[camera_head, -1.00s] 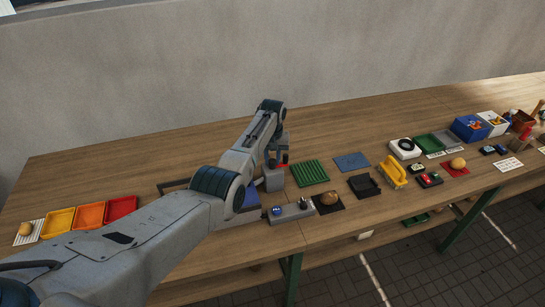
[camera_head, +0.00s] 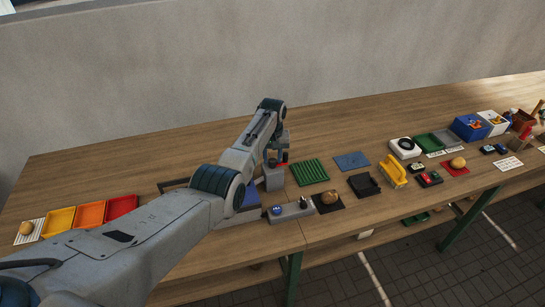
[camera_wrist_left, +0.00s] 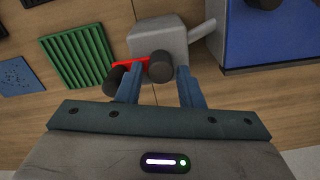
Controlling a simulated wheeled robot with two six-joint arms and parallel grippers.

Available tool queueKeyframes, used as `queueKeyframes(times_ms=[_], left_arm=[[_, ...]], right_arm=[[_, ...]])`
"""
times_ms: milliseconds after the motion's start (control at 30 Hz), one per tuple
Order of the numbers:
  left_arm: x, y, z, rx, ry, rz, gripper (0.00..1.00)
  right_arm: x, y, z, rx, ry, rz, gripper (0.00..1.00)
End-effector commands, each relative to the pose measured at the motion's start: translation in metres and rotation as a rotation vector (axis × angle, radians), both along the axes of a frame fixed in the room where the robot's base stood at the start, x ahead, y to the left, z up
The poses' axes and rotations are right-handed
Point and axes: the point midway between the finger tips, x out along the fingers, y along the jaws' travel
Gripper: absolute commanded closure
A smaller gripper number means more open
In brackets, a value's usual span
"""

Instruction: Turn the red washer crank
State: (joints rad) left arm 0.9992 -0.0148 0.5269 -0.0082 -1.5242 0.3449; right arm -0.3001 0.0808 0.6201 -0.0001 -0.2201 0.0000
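The washer is a grey box (camera_wrist_left: 158,38) with a side spout, seen in the left wrist view. Its red crank (camera_wrist_left: 130,63) lies at the near side of the box, with dark cylindrical ends. In the head view the grey box (camera_head: 273,179) stands under my left gripper (camera_head: 278,160), which is small and partly hidden by my arm. In the left wrist view my left gripper (camera_wrist_left: 158,88) has its blue fingers apart. One dark cylinder lies between the fingertips and the other beside the left finger. Contact cannot be told. My right gripper is not in view.
A blue-lined tray (camera_wrist_left: 265,45) adjoins the washer. A green ribbed mat (camera_head: 310,172) and blue pad (camera_head: 352,161) lie to the right. Yellow (camera_head: 57,222), orange (camera_head: 90,214) and red (camera_head: 121,206) trays stand left.

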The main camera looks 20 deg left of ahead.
Motion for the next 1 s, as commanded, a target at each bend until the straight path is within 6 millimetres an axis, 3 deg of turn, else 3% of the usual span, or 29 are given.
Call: queueKeyframes(times_ms=[267,700,1000], left_arm=[[0.0,0.0,0.014,0.0,-0.001,0.0,0.66],[0.001,0.0,0.093,0.0,-0.002,0.0,0.66],[0.0,0.0,0.108,0.0,0.0,0.0,0.66]], right_arm=[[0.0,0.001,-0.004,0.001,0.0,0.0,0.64],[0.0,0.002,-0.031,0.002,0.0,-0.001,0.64],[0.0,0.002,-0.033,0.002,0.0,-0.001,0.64]])
